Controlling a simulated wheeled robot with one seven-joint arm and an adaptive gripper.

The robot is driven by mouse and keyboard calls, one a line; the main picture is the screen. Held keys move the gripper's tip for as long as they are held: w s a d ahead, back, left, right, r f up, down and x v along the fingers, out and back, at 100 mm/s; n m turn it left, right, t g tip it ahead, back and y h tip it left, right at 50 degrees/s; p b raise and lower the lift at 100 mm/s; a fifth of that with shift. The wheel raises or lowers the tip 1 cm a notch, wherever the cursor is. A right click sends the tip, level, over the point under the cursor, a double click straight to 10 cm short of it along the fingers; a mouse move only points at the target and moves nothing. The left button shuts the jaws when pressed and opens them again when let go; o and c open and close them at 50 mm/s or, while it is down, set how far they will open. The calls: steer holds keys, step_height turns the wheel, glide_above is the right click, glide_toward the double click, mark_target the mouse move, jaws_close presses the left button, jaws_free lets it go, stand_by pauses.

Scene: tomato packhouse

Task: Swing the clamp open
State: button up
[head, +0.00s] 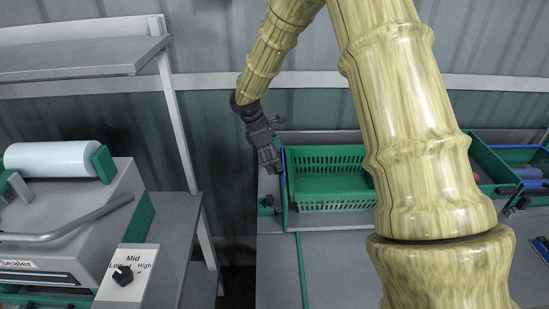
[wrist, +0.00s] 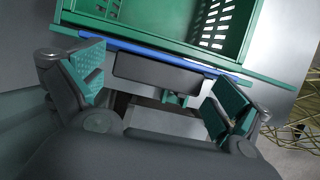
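A dark grey block (wrist: 165,72), which looks like the clamp, lies beside the blue edge strip of a green crate in the wrist view. A small green piece (wrist: 176,99) sits just below it. I cannot tell how far the clamp is swung. My gripper (wrist: 158,92) is open, with its green-padded fingers on either side of the block and nothing seen held between them. I cannot tell whether they touch it. In the head view my gripper (head: 270,163) is at the left end of the green crate (head: 335,206), and it hides part of that end.
A sealer machine (head: 60,220) with a white roll and a dial stands at the left on a bench. A grey shelf (head: 85,57) is above it. More green crates (head: 490,165) stand at the right, behind my arm. The grey table front (head: 280,265) is clear.

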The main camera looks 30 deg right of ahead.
steer(key=shift+s, duration=0.1)
steer(key=c, duration=0.7)
steer(key=shift+a+f, duration=0.1)
steer(key=shift+a, duration=0.05)
steer(key=shift+w+a+f+g+h+p, duration=0.1)
steer(key=shift+a+f+g+h+p, duration=0.15)
steer(key=shift+g+h, duration=0.25)
steer(key=shift+w+a+f+g+h+p, duration=0.15)
steer(key=shift+g+h+p, duration=0.15)
steer(key=shift+h, duration=0.3)
steer(key=o, duration=0.8)
steer(key=shift+d, duration=0.1)
steer(key=shift+w, duration=0.1)
steer(key=v, duration=1.2)
